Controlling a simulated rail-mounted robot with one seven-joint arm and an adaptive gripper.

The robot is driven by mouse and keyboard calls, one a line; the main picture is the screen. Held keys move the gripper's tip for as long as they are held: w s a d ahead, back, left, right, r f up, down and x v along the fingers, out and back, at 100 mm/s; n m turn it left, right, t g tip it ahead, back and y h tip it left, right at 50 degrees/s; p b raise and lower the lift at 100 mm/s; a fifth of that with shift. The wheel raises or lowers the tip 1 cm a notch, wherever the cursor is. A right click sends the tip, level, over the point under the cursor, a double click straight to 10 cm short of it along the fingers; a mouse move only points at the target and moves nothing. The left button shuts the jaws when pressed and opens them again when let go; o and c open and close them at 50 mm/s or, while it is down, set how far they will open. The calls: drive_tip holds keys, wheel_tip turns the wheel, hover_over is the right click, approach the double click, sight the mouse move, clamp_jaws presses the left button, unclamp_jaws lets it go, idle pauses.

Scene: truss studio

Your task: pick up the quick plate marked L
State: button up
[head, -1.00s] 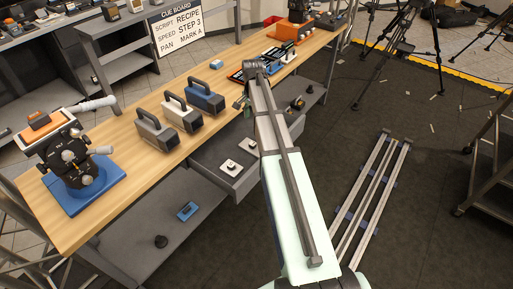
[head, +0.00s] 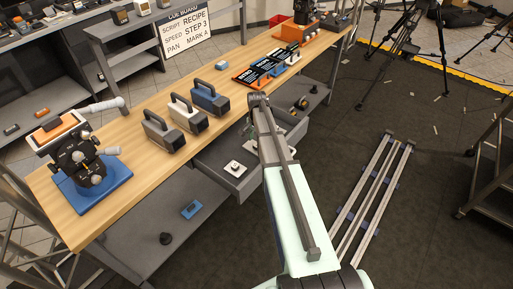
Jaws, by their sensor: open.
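An open drawer (head: 232,181) under the wooden bench holds small pale square plates with dark knobs. One plate (head: 235,167) lies clear near the drawer's front left. Another plate farther back is mostly hidden by my arm and gripper. Any letters on the plates are too small to read, so I cannot tell which is marked L. My gripper (head: 249,131) is small and partly hidden behind the arm's end, at the back right of the drawer. It is open and no object shows in it.
Three handled cases, grey (head: 163,131), white (head: 187,113) and blue (head: 210,98), stand on the bench (head: 130,150). A camera head on a blue base (head: 95,195) is at left. Clapper-like boards (head: 262,70) lie farther back. A lower shelf holds a blue item (head: 191,210).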

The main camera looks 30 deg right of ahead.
sight(256, 144)
drive_tip(key=shift+f+p, duration=0.35)
drive_tip(key=shift+f, duration=1.2)
clamp_jaws()
drive_tip(key=shift+r, duration=0.1)
